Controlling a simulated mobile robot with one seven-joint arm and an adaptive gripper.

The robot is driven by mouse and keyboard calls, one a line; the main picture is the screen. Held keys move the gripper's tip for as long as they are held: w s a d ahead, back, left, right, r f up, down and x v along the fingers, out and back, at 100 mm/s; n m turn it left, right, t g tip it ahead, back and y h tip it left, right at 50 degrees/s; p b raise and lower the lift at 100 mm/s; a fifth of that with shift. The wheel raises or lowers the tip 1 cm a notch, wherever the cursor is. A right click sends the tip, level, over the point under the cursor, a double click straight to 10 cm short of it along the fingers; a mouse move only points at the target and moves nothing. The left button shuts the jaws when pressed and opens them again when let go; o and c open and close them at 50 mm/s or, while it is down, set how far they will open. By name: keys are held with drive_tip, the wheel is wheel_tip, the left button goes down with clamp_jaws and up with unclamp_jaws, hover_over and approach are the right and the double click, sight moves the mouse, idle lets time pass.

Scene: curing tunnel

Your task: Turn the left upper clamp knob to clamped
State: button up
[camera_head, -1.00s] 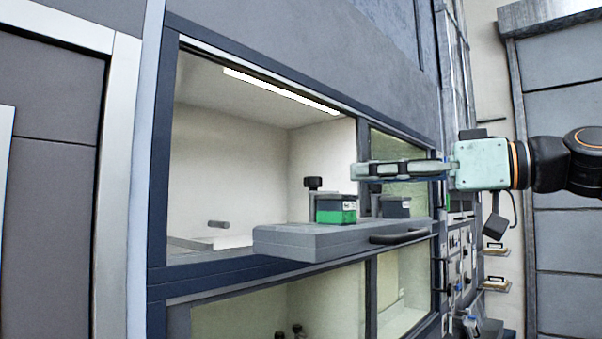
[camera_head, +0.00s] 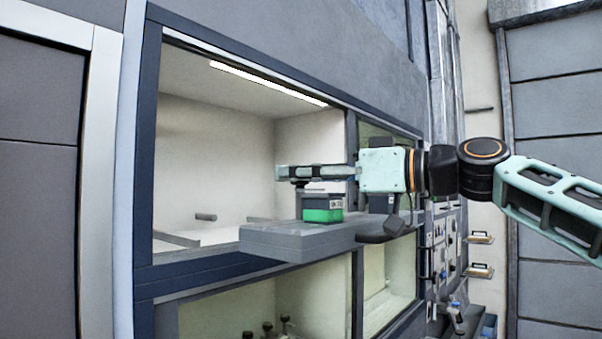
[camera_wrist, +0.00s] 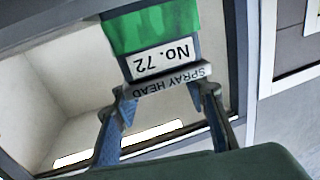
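The grey slab-like drawer or shelf (camera_head: 300,240) juts from the upper window opening. A box with a green lower part and dark top (camera_head: 322,207) stands on it. My gripper (camera_head: 284,172) points left, above and in front of the box. In the wrist view its two fingers (camera_wrist: 163,92) are apart with nothing held between them. The clamp knob is not clearly visible; a dark piece under the fingers cannot be told apart from them.
A dark handle (camera_head: 385,230) is on the slab's front right. The blue-grey window frame (camera_head: 147,160) borders the opening. A small grey peg (camera_head: 206,217) is inside at left. Several dark knobs (camera_head: 267,328) show in the lower compartment. The upper compartment's left side is largely clear.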

clamp_jaws()
drive_tip(key=shift+f+m+t+h+b, duration=0.2)
drive_tip(key=shift+m+t+h+b, duration=0.25)
drive_tip(key=shift+t+b, duration=0.4)
drive_tip(key=shift+m+t+h+b, duration=0.3)
drive_tip(key=shift+m+b, duration=0.25)
drive_tip(key=shift+b, duration=0.3)
drive_tip(key=m+t+h+b, duration=0.3)
drive_tip(key=shift+t+b, duration=0.25)
drive_tip(key=shift+b, duration=0.1)
drive_tip(key=shift+r+m+t+h+b, duration=0.1)
drive_tip(key=shift+m+t+h+b, duration=0.5)
drive_tip(key=shift+h, duration=0.25)
unclamp_jaws()
